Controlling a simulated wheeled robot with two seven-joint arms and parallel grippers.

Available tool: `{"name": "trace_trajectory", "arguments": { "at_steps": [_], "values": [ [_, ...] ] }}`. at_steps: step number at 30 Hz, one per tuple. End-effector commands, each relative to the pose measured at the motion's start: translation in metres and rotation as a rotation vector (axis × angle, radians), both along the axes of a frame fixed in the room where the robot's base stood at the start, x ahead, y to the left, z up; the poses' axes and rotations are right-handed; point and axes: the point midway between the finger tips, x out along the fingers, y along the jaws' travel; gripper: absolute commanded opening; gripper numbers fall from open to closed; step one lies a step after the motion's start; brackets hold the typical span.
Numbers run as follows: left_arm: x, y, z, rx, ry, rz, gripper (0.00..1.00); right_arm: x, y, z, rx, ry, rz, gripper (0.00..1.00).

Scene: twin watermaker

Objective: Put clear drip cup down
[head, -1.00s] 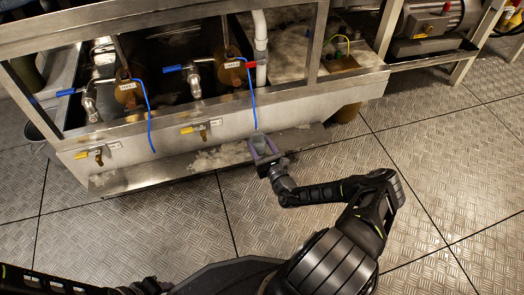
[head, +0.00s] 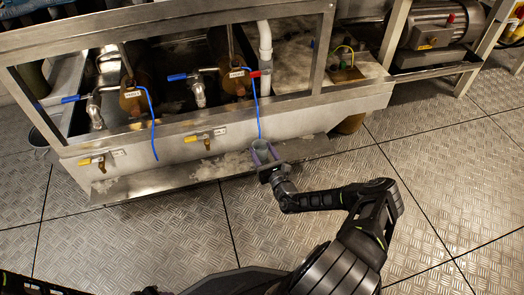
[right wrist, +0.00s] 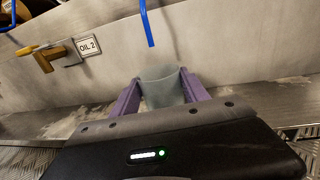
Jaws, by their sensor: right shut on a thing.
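The clear drip cup (right wrist: 162,87) is a small, translucent greyish cup. It stands upright between the purple fingers of my right gripper (right wrist: 160,97) in the right wrist view. In the head view the cup (head: 262,146) is at the metal ledge (head: 207,171) along the front of the tank, below the end of a blue tube (head: 255,105). My right gripper (head: 264,156) is shut on it. I cannot tell whether the cup's base touches the ledge. My left gripper is not in view; only part of my left arm shows at the lower left.
A yellow-handled valve (head: 205,135) sticks out of the tank front left of the cup; its label reads OIL 2 in the right wrist view (right wrist: 88,45). Another yellow-handled valve (head: 98,160) is farther left. The ledge has pale residue. The tread-plate floor in front is clear.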

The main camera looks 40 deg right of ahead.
Motion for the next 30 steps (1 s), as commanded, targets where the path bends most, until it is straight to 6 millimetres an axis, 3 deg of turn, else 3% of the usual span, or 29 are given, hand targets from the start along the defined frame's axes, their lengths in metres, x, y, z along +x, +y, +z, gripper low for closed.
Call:
{"name": "trace_trajectory", "arguments": {
  "at_steps": [13,14,23,30],
  "values": [
    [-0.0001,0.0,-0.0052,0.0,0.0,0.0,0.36,0.0001,0.0003,-0.0099,0.0,0.0,0.0,0.13],
    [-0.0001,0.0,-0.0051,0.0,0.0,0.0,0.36,0.0001,0.0003,-0.0098,0.0,0.0,0.0,0.54],
    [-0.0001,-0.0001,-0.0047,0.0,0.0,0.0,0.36,0.0,0.0001,-0.0092,0.0,0.0,0.0,0.78],
    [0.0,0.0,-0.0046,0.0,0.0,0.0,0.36,-0.0001,0.0,-0.0093,0.0,0.0,0.0,0.78]
  ]
}}
